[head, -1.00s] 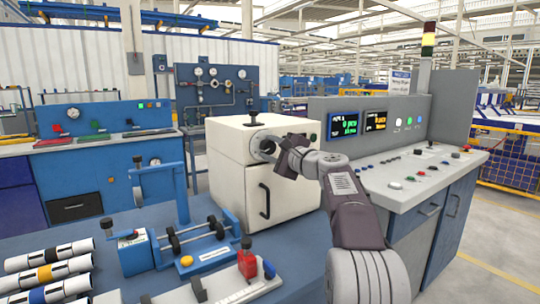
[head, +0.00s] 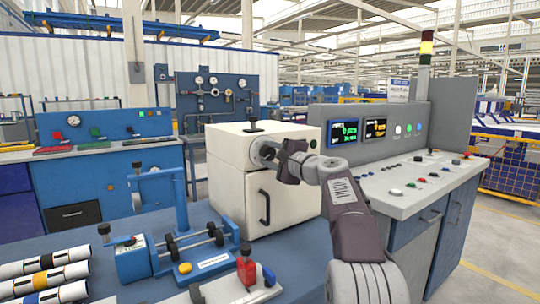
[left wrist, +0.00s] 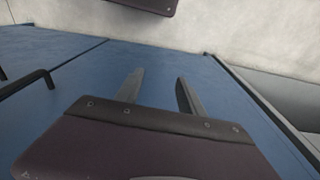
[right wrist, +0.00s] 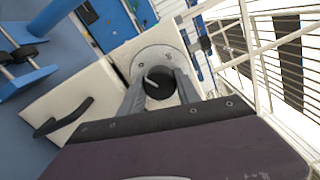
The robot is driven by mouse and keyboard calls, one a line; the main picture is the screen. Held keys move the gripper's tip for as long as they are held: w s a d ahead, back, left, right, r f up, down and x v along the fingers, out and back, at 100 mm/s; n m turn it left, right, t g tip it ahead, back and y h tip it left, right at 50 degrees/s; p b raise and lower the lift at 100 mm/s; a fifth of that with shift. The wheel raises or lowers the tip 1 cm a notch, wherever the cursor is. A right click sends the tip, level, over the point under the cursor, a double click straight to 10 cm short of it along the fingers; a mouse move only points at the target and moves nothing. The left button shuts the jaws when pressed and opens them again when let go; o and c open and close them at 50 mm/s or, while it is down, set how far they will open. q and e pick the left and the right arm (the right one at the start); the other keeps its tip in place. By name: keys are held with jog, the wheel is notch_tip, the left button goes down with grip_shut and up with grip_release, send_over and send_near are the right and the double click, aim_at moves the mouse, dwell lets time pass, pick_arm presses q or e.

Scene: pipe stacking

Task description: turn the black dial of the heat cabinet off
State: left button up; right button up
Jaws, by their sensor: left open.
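The heat cabinet (head: 231,177) is a white box with a dark door handle on its front. Its black dial (right wrist: 159,84) has a pale pointer line and sits on a round light plate (right wrist: 150,58), seen in the right wrist view. My right gripper (right wrist: 160,74) has one finger on each side of the dial; whether they press on it I cannot tell. In the head view my right gripper (head: 271,155) is at the cabinet's front and hides the dial. My left gripper (left wrist: 161,76) shows only in the left wrist view, open and empty above a blue surface.
A grey control console (head: 400,174) with screens and buttons stands right of the cabinet. A blue fixture with rollers (head: 170,250), a red-topped clamp (head: 245,271) and several white pipes (head: 45,277) are on the blue table at the left front.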

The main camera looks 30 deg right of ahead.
jog(key=o, duration=0.4)
jog(key=shift+c, duration=0.2)
jog(key=s+b, duration=0.1)
jog(key=s, duration=0.8)
jog(key=shift+d+b, duration=0.3)
jog(key=shift+b, duration=0.05)
